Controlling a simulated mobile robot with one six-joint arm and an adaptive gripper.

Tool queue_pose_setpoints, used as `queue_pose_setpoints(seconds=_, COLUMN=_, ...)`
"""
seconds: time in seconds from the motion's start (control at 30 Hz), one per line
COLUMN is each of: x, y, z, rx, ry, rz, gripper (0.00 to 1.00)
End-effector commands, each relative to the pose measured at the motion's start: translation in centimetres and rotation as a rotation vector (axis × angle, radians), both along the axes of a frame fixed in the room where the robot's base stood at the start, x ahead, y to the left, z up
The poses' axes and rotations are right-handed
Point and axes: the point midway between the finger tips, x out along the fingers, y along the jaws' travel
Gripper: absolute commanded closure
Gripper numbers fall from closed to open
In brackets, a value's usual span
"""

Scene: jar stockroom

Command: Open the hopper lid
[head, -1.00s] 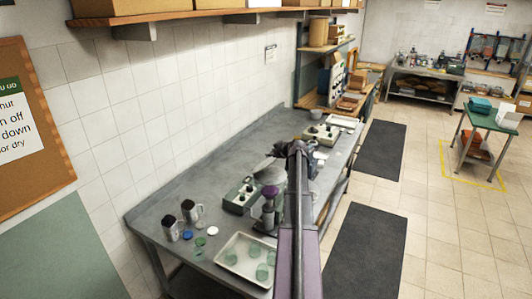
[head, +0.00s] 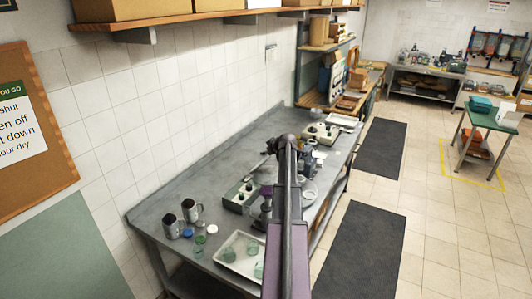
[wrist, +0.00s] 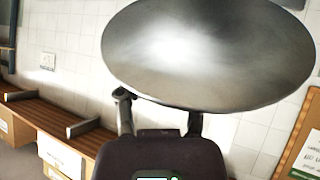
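A large smooth metal disc (wrist: 208,50) fills the upper part of the wrist view. It looks like the hopper lid, but the hopper body does not show there. My gripper (wrist: 158,104) has its two fingers apart, with wall tiles showing between them. The disc's near rim overlaps the right finger; the left fingertip shows just outside the rim. Contact cannot be told. In the head view my gripper (head: 283,149) is over the bench's middle, mostly hidden by my arm. The hopper cannot be made out clearly there.
The grey bench (head: 178,205) runs along the tiled wall. On it stand a green-grey box device (head: 238,197), dark mugs (head: 190,210), a white tray (head: 230,256) with green-tinted glasses, and a pale round dish (head: 309,190). A wooden shelf (head: 165,20) is above.

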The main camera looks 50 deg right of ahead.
Motion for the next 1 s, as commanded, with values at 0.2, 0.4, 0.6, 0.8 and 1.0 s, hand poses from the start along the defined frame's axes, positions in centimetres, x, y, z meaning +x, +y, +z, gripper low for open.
queue_pose_setpoints(seconds=0.2, x=-0.1, y=0.0, z=0.0, rx=-0.001, ry=-0.001, rz=-0.001, gripper=0.18)
queue_pose_setpoints(seconds=0.4, x=-0.1, y=-0.1, z=0.0, rx=-0.002, ry=-0.002, rz=-0.003, gripper=0.18)
queue_pose_setpoints(seconds=0.6, x=-0.1, y=-0.2, z=0.0, rx=-0.002, ry=-0.002, rz=-0.003, gripper=0.18)
queue_pose_setpoints(seconds=0.8, x=-0.1, y=-0.2, z=0.0, rx=-0.003, ry=-0.002, rz=-0.004, gripper=0.18)
queue_pose_setpoints(seconds=1.0, x=1.0, y=2.0, z=-0.9, rx=0.018, ry=0.009, rz=0.015, gripper=0.18)
